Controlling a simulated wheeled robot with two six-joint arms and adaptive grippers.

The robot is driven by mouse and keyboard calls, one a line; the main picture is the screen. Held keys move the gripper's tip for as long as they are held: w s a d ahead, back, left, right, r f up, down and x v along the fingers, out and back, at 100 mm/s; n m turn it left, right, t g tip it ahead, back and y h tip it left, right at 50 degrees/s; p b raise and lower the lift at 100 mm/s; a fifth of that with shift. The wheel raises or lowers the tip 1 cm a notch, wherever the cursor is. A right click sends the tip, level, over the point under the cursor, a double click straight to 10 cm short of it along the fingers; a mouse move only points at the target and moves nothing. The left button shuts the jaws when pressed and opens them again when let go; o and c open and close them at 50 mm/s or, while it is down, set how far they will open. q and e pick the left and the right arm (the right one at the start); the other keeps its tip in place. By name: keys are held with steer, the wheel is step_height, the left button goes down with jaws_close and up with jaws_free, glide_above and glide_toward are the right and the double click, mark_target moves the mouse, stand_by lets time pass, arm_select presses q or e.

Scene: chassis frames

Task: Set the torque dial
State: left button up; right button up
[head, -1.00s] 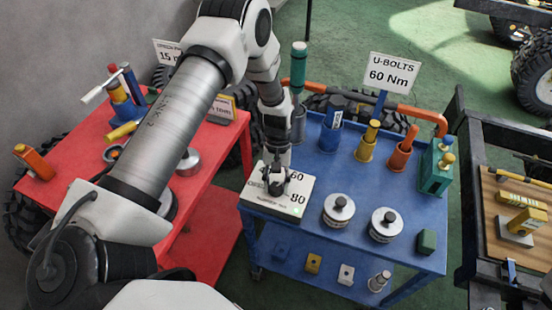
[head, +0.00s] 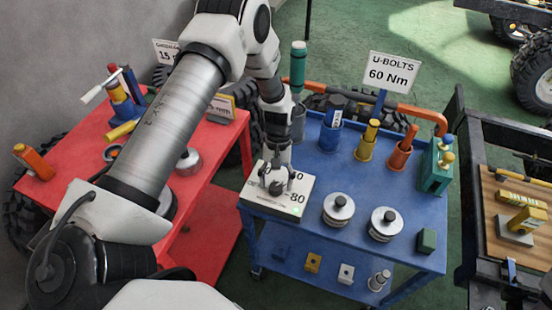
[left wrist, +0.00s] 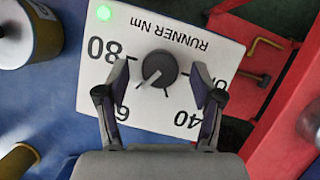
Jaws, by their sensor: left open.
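The torque dial is a dark round knob (left wrist: 158,70) on a white box (left wrist: 228,62) marked "RUNNER Nm". In the left wrist view its pale pointer line slants toward the lower left, toward the partly hidden 60. 80 and 40 are readable; another mark is behind a finger. A green light (left wrist: 104,13) glows at one corner. In the head view the box (head: 300,187) sits at the left corner of the blue cart (head: 330,180). My left gripper (head: 277,178) is open just above the knob, its fingers on either side and apart from it. My right gripper is not in view.
A sign (head: 394,70) reads "U-BOLTS 60 Nm". Two metal weights (head: 338,209) stand right of the box. Several coloured tools in holders (head: 368,140) stand behind. A red table (head: 75,185) lies left, a black-framed cart (head: 515,210) right.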

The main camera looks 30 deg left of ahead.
arm_select(q)
steer(key=v, duration=1.1)
steer(key=shift+r, duration=0.1)
